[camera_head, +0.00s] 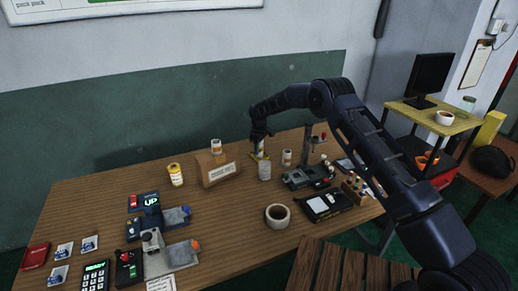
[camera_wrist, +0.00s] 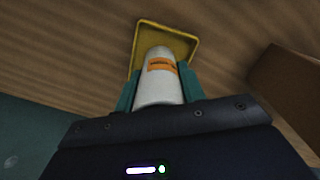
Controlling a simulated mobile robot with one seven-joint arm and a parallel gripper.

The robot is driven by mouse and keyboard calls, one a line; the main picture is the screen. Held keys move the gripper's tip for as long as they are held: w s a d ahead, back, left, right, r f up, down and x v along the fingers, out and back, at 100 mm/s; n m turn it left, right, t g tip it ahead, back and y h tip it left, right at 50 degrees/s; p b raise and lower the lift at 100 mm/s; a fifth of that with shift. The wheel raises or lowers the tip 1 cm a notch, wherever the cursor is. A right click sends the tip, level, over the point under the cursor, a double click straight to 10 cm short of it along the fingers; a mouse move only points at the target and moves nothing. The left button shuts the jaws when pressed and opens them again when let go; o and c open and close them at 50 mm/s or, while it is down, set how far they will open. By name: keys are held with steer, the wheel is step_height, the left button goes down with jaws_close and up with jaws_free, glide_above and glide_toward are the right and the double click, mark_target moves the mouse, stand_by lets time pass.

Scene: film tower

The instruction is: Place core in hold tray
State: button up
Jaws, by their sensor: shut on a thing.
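My gripper (camera_wrist: 157,88) is shut on the core (camera_wrist: 157,90), a white cylinder with an orange label, held between teal fingers. In the head view the gripper (camera_head: 260,137) is over the back middle of the wooden table, and the core shows small below it. A shallow yellow tray (camera_wrist: 188,34) lies beyond the core's end in the wrist view, with the core overlapping its inside. I cannot tell whether the core touches the tray's floor. In the head view the tray is mostly hidden.
A grey-white canister (camera_head: 264,172) stands just in front of the gripper. A cardboard box (camera_head: 213,170) is to its left and a white can (camera_head: 287,157) to its right. A tape roll (camera_head: 277,216) lies nearer.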

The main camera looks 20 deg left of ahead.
steer(key=shift+f, duration=0.1)
steer(key=o, duration=1.1)
